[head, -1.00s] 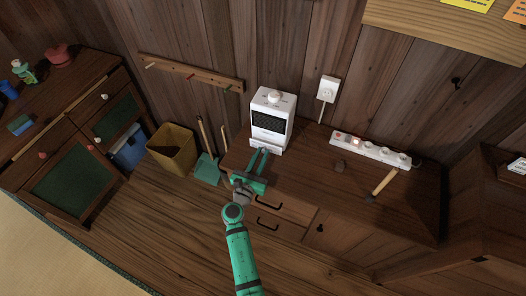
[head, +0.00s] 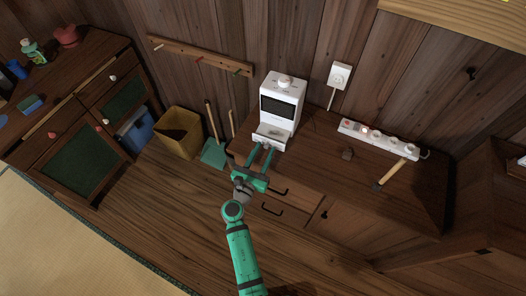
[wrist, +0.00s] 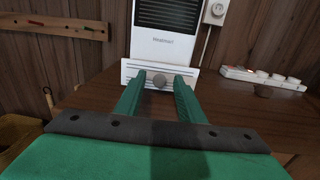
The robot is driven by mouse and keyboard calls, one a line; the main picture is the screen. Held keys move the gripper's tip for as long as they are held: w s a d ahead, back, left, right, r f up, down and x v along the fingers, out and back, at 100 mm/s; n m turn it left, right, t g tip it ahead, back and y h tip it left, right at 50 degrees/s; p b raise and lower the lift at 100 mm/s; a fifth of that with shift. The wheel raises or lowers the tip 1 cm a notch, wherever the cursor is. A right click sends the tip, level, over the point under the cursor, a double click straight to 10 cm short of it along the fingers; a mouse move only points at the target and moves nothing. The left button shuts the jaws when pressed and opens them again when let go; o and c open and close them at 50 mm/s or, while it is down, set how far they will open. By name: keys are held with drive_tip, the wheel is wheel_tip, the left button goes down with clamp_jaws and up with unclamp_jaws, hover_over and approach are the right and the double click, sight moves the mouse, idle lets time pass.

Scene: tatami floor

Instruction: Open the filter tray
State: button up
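A white machine (head: 284,97) with a dark slatted window stands on the wooden cabinet top; it also shows in the wrist view (wrist: 165,45). Its filter tray (head: 267,134) is at the bottom front and sticks out from the body, with a greyish inside visible from above. In the wrist view the tray's white front panel (wrist: 190,83) stands forward of the body, with a round grey knob (wrist: 159,81) at its middle. My gripper (head: 262,155) is in front of the tray. Its green fingers (wrist: 160,90) are open, one on each side of the knob, with gaps visible.
A wall outlet (head: 340,75) is behind. A yellow bin (head: 180,131) and green dustpan (head: 213,152) stand left of the cabinet.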

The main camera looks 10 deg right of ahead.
drive_tip(key=v, duration=1.1)
idle(0.5)
